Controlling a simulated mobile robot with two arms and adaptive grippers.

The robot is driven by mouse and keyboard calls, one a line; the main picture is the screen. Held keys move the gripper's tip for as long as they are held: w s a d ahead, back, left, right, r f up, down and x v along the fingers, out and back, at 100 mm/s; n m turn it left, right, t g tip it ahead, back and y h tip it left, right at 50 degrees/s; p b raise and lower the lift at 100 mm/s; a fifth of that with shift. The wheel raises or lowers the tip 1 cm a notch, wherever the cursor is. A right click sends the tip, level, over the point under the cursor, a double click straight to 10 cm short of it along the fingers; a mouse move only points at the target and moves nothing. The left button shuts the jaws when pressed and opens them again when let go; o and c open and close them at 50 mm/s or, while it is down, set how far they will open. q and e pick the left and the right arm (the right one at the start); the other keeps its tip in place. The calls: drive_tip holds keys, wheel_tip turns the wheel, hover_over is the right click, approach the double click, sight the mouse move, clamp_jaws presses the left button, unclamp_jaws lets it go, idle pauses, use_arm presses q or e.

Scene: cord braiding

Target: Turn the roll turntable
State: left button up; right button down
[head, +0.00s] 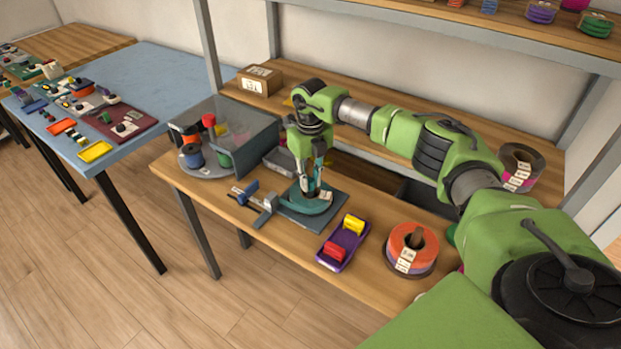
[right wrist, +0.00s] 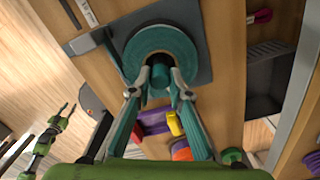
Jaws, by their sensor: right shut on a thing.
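A round grey turntable (head: 207,172) with several coloured rolls on it stands at the left end of the wooden bench, partly behind a clear hood (head: 243,133). In the right wrist view the fingertips (right wrist: 160,78) are shut on a teal knob (right wrist: 157,88) at the middle of the disc. My left gripper (right wrist: 66,109) shows only in the right wrist view, with its fingers apart and empty.
A grey clamp (head: 262,203) lies left of the plate. A purple tray (head: 334,262) with red and yellow pieces and an orange roll (head: 410,240) are to the right. A blue table (head: 170,72) with several small parts stands at the left, past a floor gap.

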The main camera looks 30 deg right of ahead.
drive_tip(key=shift+w+r+m+p, duration=0.1)
drive_tip(key=shift+m+p, duration=0.3)
drive_tip(key=shift+m, duration=1.3)
drive_tip(key=shift+w+r+m+p, duration=0.1)
drive_tip(key=shift+m+p, duration=0.3)
drive_tip(key=shift+m, duration=1.3)
drive_tip(key=shift+m+p, duration=0.9)
drive_tip(key=shift+m, duration=1.7)
drive_tip(key=shift+m, duration=0.5)
drive_tip(key=c, duration=1.9)
unclamp_jaws()
drive_tip(key=shift+s+f, duration=0.1)
wheel_tip(320, 180, up, 12)
